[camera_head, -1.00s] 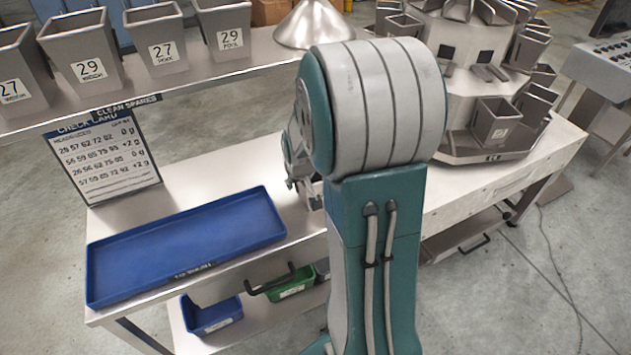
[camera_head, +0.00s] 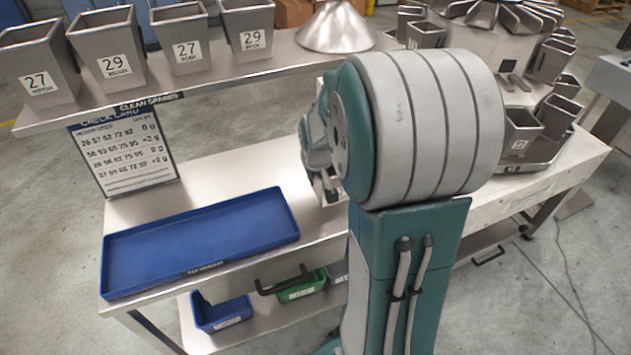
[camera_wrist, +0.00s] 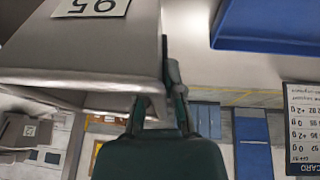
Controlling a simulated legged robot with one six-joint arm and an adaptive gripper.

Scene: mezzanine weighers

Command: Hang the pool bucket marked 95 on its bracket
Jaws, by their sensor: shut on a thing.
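The grey metal bucket marked 95 (camera_wrist: 115,45) fills the upper left of the wrist view, its label upside down there. My gripper (camera_wrist: 163,105) is shut on the edge of this bucket, one finger on its near side. In the head view my gripper (camera_head: 325,185) is mostly hidden behind my arm, above the steel table, and the bucket is hardly visible. The weigher (camera_head: 500,65) stands at the back right, ringed by several grey buckets. I cannot make out which bracket is free; my arm hides part of the weigher.
A blue tray (camera_head: 200,243) lies on the table (camera_head: 225,165) at left. Blue (camera_head: 222,315) and green (camera_head: 302,287) bins sit below.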

